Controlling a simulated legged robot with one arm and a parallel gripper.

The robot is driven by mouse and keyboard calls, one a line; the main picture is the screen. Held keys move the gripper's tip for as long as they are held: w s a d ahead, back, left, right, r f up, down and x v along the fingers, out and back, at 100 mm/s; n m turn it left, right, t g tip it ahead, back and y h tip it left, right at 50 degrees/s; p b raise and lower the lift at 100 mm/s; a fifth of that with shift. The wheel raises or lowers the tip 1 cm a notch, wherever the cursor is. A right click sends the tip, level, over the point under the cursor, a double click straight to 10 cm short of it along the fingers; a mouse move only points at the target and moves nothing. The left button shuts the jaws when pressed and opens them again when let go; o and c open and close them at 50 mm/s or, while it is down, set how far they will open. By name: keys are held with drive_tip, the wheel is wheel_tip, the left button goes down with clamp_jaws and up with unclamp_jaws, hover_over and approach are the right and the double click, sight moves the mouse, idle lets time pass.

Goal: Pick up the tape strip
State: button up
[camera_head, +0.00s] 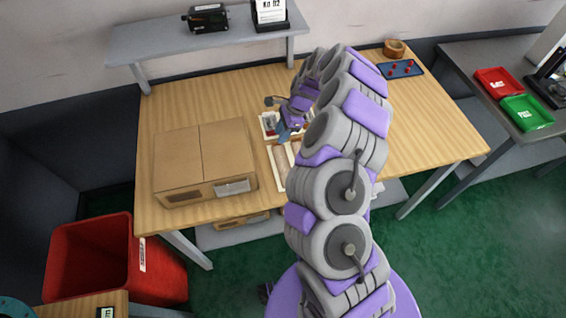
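I cannot make out a tape strip for certain. My gripper (287,132) is over the middle of the wooden table, at the end of my grey and purple arm. A small blue piece shows at its tip; I cannot tell whether it is a finger or something held. Below it is a shallow light tray (268,128) with small dark and red items, partly hidden by my arm. A second light tray (273,165) with a tan item lies nearer.
A closed cardboard box (203,160) stands on the table (430,128) at left. A brown ring-shaped item (394,48) and a blue mat (408,73) with red pieces are at back right. A grey shelf (235,40) stands behind. Red (497,82) and green (526,112) trays are on the right table.

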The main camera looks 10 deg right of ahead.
sight(273, 147)
drive_tip(key=b+x, duration=0.1)
drive_tip(key=x, duration=0.3)
drive_tip(key=shift+a, duration=0.2)
drive_tip(key=shift+s, duration=0.1)
drive_tip(key=shift+d, duration=0.1)
clamp_jaws()
